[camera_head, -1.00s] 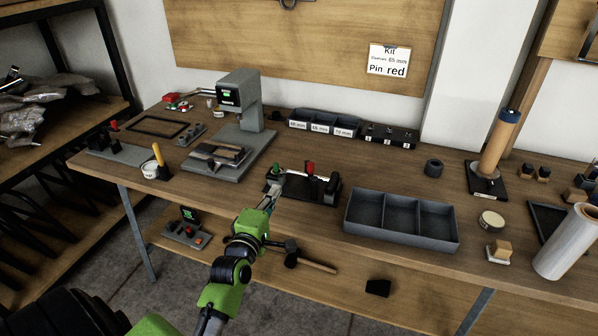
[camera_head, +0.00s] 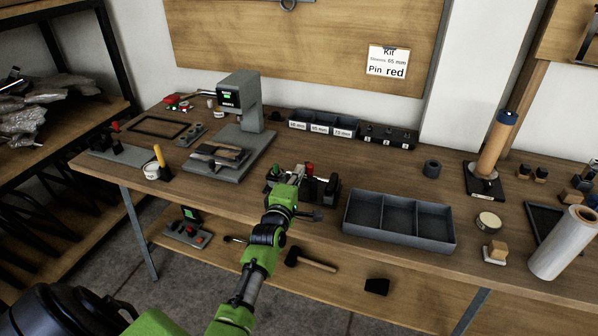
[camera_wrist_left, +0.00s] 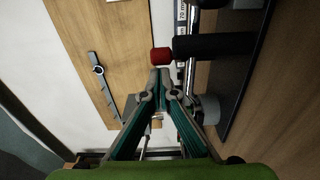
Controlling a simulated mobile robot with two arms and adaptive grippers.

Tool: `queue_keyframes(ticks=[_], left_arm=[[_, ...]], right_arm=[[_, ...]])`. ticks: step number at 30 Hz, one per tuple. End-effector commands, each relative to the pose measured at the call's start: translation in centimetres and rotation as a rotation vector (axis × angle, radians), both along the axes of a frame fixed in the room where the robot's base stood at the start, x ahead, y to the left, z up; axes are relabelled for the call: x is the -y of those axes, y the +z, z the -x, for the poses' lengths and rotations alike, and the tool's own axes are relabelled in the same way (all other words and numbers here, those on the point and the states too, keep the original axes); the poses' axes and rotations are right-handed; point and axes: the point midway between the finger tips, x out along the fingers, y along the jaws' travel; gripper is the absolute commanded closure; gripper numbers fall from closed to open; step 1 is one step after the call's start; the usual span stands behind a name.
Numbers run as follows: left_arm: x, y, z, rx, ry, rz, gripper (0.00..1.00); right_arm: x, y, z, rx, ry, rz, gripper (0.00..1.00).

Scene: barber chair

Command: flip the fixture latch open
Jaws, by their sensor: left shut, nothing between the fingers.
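The fixture (camera_head: 327,203) is a dark block on the bench's front edge, left of the divided grey tray. Its latch has a red knob (camera_head: 309,169); in the wrist view the red knob (camera_wrist_left: 161,56) sits on the end of a black lever (camera_wrist_left: 212,46). A green knob (camera_head: 276,171) is at the fixture's left end. My left gripper (camera_head: 299,172) is shut and empty, just left of the red knob. In the wrist view its fingertips (camera_wrist_left: 160,74) are close to the knob; I cannot tell whether they touch. My arm hides part of the fixture. My right gripper is out of view.
A grey press (camera_head: 240,105) stands behind to the left. An empty three-part tray (camera_head: 400,240) is right of the fixture. Labelled bins (camera_head: 322,124) stand at the back. A hammer (camera_head: 310,260) lies on the lower shelf. Bare bench top lies behind the tray.

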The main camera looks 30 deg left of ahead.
Motion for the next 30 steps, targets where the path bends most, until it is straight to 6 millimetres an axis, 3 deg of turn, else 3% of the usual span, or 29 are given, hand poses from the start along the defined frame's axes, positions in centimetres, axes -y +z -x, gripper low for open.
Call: queue_keyframes(ticks=[8,16,30], left_arm=[[0.1,0.0,0.0,0.000,0.000,0.000,1.00],[2.2,0.0,-0.9,0.000,0.000,0.003,1.00],[2.1,0.0,-1.0,-0.001,-0.001,-0.001,1.00]], right_arm=[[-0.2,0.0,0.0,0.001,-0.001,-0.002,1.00],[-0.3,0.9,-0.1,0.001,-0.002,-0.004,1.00],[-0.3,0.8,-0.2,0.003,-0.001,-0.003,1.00]])
